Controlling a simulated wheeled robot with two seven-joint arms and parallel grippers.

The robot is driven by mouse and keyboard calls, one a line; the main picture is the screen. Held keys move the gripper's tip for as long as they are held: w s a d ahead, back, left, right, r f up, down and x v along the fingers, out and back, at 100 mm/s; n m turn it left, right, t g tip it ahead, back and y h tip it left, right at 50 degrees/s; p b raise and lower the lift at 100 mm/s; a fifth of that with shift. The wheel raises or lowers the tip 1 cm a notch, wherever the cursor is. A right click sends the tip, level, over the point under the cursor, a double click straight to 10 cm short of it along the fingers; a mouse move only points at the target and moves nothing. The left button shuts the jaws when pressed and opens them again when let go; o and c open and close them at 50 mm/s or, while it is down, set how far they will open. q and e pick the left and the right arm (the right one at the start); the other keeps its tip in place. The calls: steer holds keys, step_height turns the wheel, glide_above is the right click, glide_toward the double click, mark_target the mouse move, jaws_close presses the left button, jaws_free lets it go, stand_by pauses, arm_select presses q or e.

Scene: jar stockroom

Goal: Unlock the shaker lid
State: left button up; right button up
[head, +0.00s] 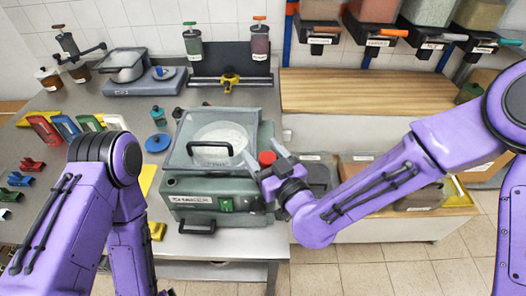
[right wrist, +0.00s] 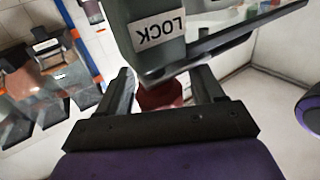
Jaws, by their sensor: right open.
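The shaker (head: 188,190) is a grey-green machine on the table's front right part, with a green switch on its front. Its see-through lid (head: 182,150) with a black handle is down over a round white thing. A red knob (head: 267,158) sits at the lid's right side. In the right wrist view the red knob (right wrist: 160,97) shows between my fingers, next to a "LOCK" label (right wrist: 159,33). My right gripper (head: 264,160) is open at the knob, one finger on each side; whether they touch it is unclear. My left gripper is out of view.
A grey scale (head: 145,87) and jars with coloured tops stand at the back. Coloured trays and clips (head: 45,130) lie at the left. Dispensers (head: 370,30) hang above a wooden shelf (head: 350,92) at the right.

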steer(key=shift+w+a, duration=0.1)
steer(key=shift+w, duration=0.05)
steer(key=c, duration=1)
steer(key=shift+o, duration=0.2)
